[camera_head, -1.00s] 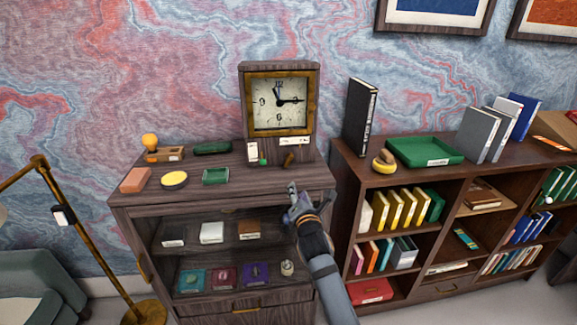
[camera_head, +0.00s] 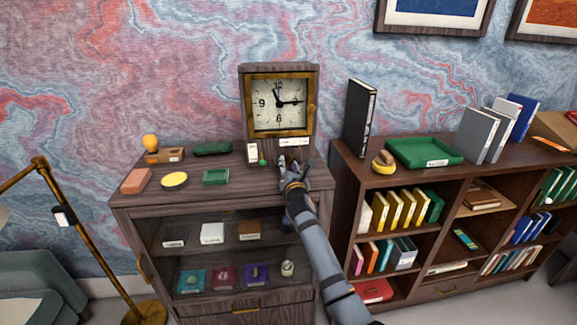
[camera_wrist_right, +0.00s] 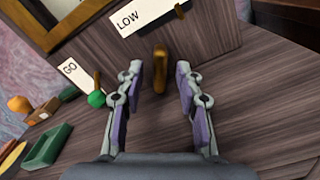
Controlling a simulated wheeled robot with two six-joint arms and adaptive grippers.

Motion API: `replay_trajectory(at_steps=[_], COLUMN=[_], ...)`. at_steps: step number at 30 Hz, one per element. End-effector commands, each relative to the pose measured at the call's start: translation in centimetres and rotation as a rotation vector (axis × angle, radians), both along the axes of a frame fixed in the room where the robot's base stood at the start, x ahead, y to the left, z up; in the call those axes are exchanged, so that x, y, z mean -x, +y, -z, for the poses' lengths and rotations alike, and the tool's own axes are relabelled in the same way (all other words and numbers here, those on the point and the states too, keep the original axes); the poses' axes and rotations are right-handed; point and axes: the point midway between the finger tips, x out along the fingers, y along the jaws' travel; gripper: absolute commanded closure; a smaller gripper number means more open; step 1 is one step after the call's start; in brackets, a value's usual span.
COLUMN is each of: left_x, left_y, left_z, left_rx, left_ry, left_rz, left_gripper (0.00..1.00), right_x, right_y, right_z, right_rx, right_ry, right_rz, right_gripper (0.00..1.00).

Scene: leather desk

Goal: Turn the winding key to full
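A wooden clock with a brass-framed dial (camera_head: 279,102) stands on the dark wooden cabinet. The brass winding key (camera_wrist_right: 160,68) sticks out low on its front, below a white label reading LOW (camera_wrist_right: 143,17). My right gripper (camera_wrist_right: 159,72) is open, with one finger on each side of the key and a visible gap to each. In the head view my right gripper (camera_head: 288,163) is at the clock's base and largely hides the key. My left gripper is not in view.
A green-knobbed lever (camera_wrist_right: 96,98) with a GO label (camera_wrist_right: 70,68) is left of the gripper. On the cabinet top lie a green tray (camera_head: 216,177), a yellow dish (camera_head: 174,180) and a brick-coloured block (camera_head: 136,180). A black book (camera_head: 360,118) stands right of the clock.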

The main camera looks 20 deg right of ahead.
Motion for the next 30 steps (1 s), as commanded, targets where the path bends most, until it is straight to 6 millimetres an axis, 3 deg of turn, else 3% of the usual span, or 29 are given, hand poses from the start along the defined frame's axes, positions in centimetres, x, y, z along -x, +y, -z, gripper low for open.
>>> replay_trajectory(at_steps=[8,16,30], left_x=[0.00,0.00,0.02], left_y=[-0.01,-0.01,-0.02], left_z=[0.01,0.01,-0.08], left_rx=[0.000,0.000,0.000], left_ry=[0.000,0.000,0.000], left_rz=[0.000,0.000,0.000], left_gripper=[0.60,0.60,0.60], right_x=[-0.25,-0.22,-0.22], right_y=[-0.07,-0.06,-0.03], right_z=[0.00,0.03,0.03], right_rx=[0.000,0.000,-0.054], right_ry=[0.000,0.001,-0.011], right_rz=[0.000,0.000,0.000], right_gripper=[0.64,0.99,1.00])
